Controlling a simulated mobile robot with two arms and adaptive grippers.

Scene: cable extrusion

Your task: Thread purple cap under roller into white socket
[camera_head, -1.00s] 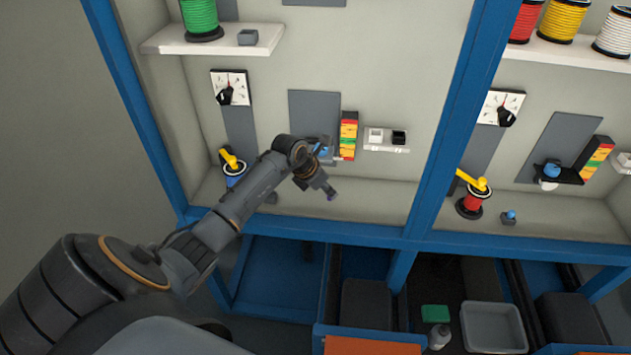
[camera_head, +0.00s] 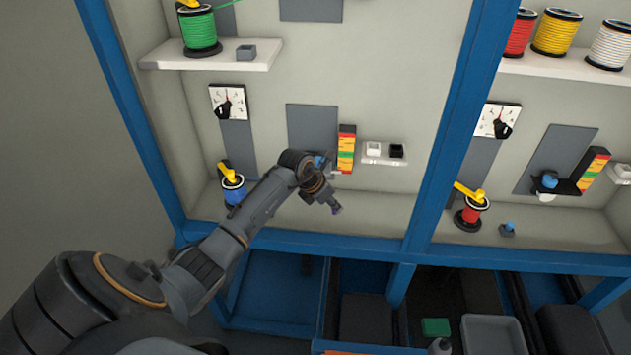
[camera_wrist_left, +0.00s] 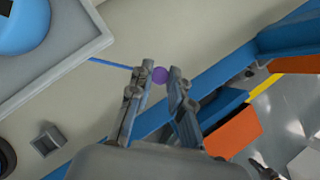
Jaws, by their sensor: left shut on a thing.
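My left gripper (camera_head: 336,208) is in front of the left bay, below and slightly right of the blue roller (camera_head: 320,161), which my wrist partly hides. In the left wrist view the purple cap (camera_wrist_left: 160,75) is between the fingertips of my left gripper (camera_wrist_left: 163,74), which are shut on it. A blue cable (camera_wrist_left: 108,63) runs left from the cap. The roller (camera_wrist_left: 22,22) shows large at the upper left there, on a grey bracket, apart from the cap. The white socket (camera_head: 373,147) sits beside a black one on the rail, right of the roller. My right gripper is not in view.
A blue cable spool (camera_head: 233,190) with a yellow lever stands left of my forearm. A coloured block stack (camera_head: 346,150) stands between roller and socket. A blue frame post (camera_head: 455,110) bounds the bay on the right. The ledge right of my gripper (camera_head: 385,208) is clear.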

